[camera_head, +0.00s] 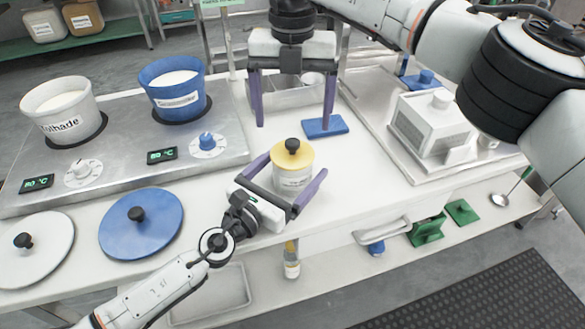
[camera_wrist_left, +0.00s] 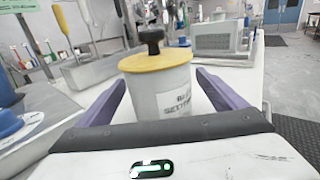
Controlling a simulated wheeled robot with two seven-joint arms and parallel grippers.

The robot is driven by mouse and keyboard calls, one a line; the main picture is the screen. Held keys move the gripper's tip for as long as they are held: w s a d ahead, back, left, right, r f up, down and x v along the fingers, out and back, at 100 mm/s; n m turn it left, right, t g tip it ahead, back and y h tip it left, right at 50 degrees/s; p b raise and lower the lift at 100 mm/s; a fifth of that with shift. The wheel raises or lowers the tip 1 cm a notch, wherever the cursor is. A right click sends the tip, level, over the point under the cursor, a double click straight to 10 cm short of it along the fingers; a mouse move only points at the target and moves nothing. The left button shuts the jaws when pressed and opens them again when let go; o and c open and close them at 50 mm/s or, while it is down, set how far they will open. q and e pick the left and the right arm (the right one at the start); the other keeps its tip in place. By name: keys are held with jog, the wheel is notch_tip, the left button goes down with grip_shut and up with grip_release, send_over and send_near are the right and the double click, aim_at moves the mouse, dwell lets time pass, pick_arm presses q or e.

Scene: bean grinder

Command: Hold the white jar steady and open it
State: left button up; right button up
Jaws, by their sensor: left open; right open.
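The white jar (camera_head: 291,180) stands upright on the white table, with a yellow lid (camera_head: 293,153) and black knob (camera_head: 292,146) on top. In the left wrist view the jar (camera_wrist_left: 165,95) stands between the fingers, its lid (camera_wrist_left: 157,60) on. My left gripper (camera_head: 285,180) is open, its purple fingers on either side of the jar; I cannot tell whether they touch it. My right gripper (camera_head: 294,118) is open and empty, pointing down above the table behind the jar, higher than the lid.
A hotplate unit (camera_head: 120,131) with a white pot (camera_head: 62,112) and a blue pot (camera_head: 173,88) stands at the left. A blue lid (camera_head: 141,232) and a white lid (camera_head: 48,256) lie in front. A blue block (camera_head: 325,128) lies behind the jar. A white machine (camera_head: 432,125) stands at the right.

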aim_at(292, 142)
pick_arm(q)
jog(key=shift+w+d, duration=0.1)
jog(key=shift+w, duration=0.05)
jog(key=shift+c, duration=0.2)
jog(key=c, duration=1.4)
jog(key=shift+c, duration=0.7)
pick_arm(e)
jog(key=shift+o, duration=0.8)
notch_tip(292, 142, up, 4)
jog(key=s+r+m+t, duration=0.1)
jog(key=s+m+t, duration=0.1)
jog(key=m, duration=0.2)
jog(key=shift+h, duration=0.4)
jog(key=f, duration=0.4)
jog(key=w+f, duration=0.1)
jog(key=f, duration=0.3)
jog(key=w+f, duration=0.1)
jog(key=f, duration=0.3)
jog(key=shift+f, duration=0.1)
jog(key=shift+c, duration=0.4)
jog(key=c, duration=1.2)
jog(key=shift+o, duration=0.2)
